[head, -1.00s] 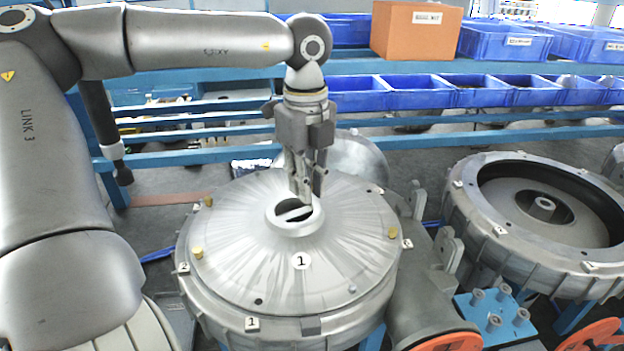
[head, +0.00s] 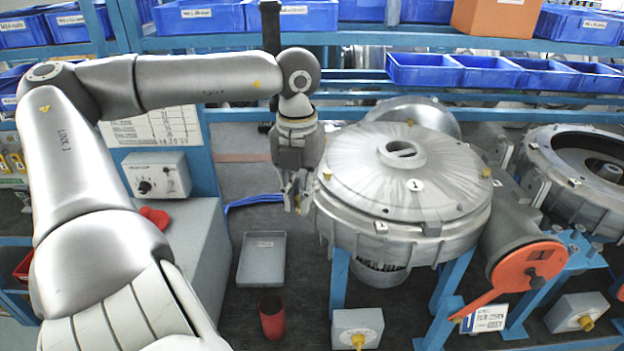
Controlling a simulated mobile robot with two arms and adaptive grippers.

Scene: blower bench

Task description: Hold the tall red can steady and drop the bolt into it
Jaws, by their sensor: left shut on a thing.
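The red can (head: 272,318) stands upright and open-topped on the dark bench, near the bottom of the head view. My left gripper (head: 295,206) is left of the round grey blower housing (head: 400,180), above and apart from the can. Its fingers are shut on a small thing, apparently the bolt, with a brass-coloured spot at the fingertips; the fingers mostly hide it. My right gripper is not in view, and nothing is holding the can.
A grey tray (head: 262,260) lies behind the can. A grey box with a yellow knob (head: 358,328) stands right of it. A control box with a dial (head: 157,175) and a red object (head: 155,217) are at the left. Blue bins line the back shelves.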

